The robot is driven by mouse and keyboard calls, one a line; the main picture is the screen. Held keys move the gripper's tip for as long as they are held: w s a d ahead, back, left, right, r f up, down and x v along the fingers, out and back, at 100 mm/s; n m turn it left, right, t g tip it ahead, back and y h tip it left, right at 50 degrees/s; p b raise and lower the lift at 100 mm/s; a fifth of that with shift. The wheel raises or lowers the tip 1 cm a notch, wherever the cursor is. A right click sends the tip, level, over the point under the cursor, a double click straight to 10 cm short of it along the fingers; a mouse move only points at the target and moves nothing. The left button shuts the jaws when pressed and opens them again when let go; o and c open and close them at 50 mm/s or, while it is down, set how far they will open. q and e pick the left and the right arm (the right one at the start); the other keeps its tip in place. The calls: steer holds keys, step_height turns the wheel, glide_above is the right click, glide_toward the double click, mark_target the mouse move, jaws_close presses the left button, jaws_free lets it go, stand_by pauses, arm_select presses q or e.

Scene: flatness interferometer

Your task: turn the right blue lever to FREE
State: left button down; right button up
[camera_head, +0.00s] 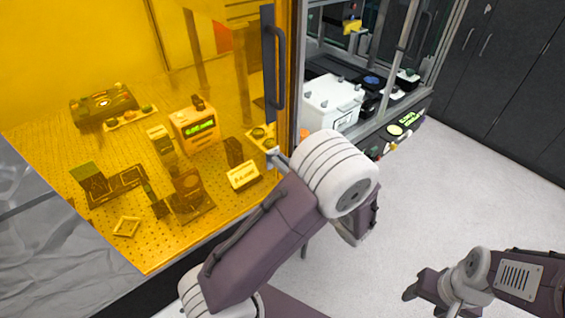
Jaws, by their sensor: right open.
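No blue lever and no FREE marking can be made out in the head view. A small blue round part (372,80) shows on dark equipment in the open bay, too small to identify. My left arm crosses the middle of the view, its big white joint in front of the enclosure edge. My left gripper (364,222) is mostly hidden behind that joint, and its fingers cannot be made out. My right gripper (413,290) is open and empty at the lower right, over the pale floor, well apart from the equipment.
An amber-windowed enclosure (75,45) with a dark door handle (276,70) fills the left, with several instruments inside. A white box (331,102) stands in the open bay. Dark cabinets (510,75) line the right; the floor (450,190) is clear.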

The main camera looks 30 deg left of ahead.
arm_select(q)
steer(key=shift+w+d+f+m+p, duration=0.1)
steer(key=shift+w+f+m+p, duration=0.15)
steer(key=shift+m+p, duration=2.4)
steer(key=shift+w+d+f+m+p, duration=0.1)
steer(key=shift+w+f+m+p, duration=0.1)
steer(key=shift+m+p, duration=2.4)
steer(key=shift+w+d+f+m+p, duration=0.1)
steer(key=shift+w+f+m+p, duration=0.15)
steer(key=shift+m+p, duration=2.35)
steer(key=shift+m+b, duration=0.8)
steer(key=shift+m, duration=0.25)
steer(key=c, duration=1.5)
jaws_free()
steer(key=shift+c, duration=0.2)
